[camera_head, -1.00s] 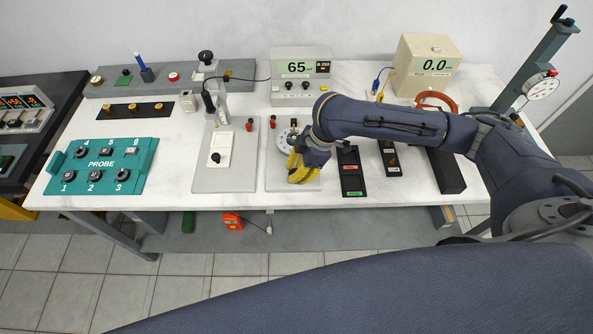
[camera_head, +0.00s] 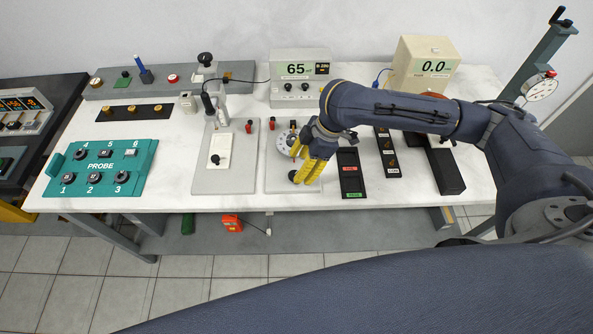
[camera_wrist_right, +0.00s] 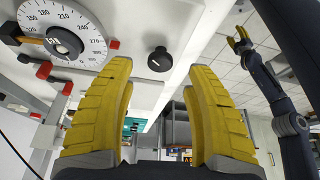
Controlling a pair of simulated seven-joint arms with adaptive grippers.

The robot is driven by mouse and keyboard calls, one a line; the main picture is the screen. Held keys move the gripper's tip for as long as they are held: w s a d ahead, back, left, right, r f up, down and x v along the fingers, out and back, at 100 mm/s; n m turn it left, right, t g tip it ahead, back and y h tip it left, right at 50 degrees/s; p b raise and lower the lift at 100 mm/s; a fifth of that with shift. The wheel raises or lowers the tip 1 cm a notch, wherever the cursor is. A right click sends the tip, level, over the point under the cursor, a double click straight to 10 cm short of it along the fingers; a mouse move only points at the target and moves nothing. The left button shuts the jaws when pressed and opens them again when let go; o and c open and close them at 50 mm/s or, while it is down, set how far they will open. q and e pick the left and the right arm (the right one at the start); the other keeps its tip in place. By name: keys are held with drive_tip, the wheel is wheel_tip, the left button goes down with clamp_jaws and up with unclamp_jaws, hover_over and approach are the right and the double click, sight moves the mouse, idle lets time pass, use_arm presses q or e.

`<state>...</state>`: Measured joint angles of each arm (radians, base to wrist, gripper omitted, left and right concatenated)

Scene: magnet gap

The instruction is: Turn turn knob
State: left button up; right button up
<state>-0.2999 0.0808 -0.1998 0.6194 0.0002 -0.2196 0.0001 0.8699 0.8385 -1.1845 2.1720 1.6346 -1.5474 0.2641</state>
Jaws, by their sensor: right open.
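A small black round knob (camera_wrist_right: 160,60) with a white pointer line is on the light panel. In the right wrist view it appears between my right fingertips, slightly beyond them. In the head view the knob (camera_head: 293,175) shows at the panel's front, just left of the yellow fingers. My right gripper (camera_head: 307,180) points down there and is open and empty; its two yellow fingers also frame the right wrist view (camera_wrist_right: 158,82). I see no contact with the knob. My left gripper (camera_wrist_right: 239,40) is small in the right wrist view, away from the bench.
A graduated white dial (camera_wrist_right: 63,35) with a black hub sits on the same panel, behind the knob. Red terminals (camera_head: 272,123) stand near it. A black tray (camera_head: 350,173) with red and green labels lies close to the right of my gripper.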

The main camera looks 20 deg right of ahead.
drive_tip(key=v, duration=0.8)
drive_tip(key=shift+r, duration=0.1)
idle(0.5)
